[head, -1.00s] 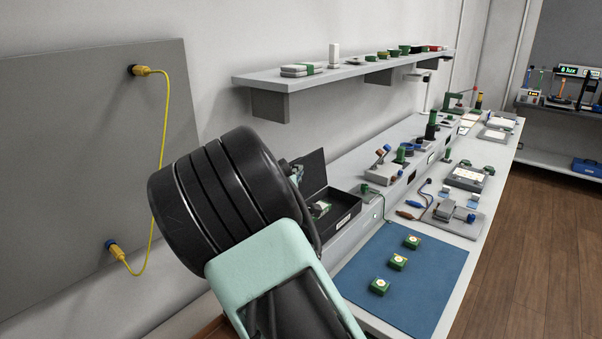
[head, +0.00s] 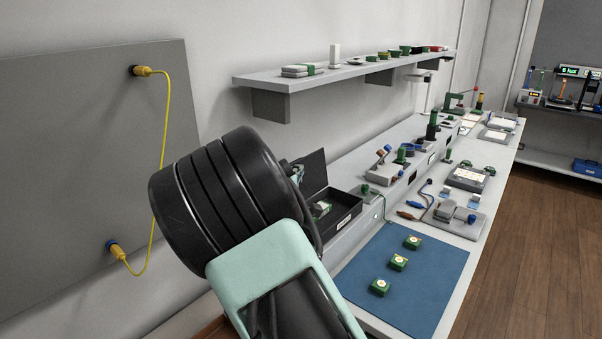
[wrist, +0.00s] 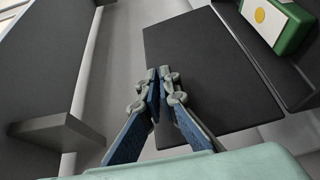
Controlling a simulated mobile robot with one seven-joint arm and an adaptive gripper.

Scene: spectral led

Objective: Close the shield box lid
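The black shield box (head: 345,216) stands on the bench beside the wall, with its lid (head: 315,172) raised steeply. A green-and-white board (head: 321,207) lies inside the box; in the wrist view a green part with a yellow dot (wrist: 272,20) shows at the top right. The dark lid panel (wrist: 205,65) fills the middle of the wrist view. My gripper (wrist: 160,74) has its fingertips together, with nothing visible between them. The tips overlap the lid's left edge in that view; I cannot tell if they touch it. In the head view my arm hides most of the gripper.
A blue mat (head: 405,275) with several green blocks lies in front of the box. A wall shelf (head: 345,70) juts out above. A grey panel (head: 90,180) with a yellow cable (head: 168,150) is at the left. Tools and fixtures crowd the bench further back.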

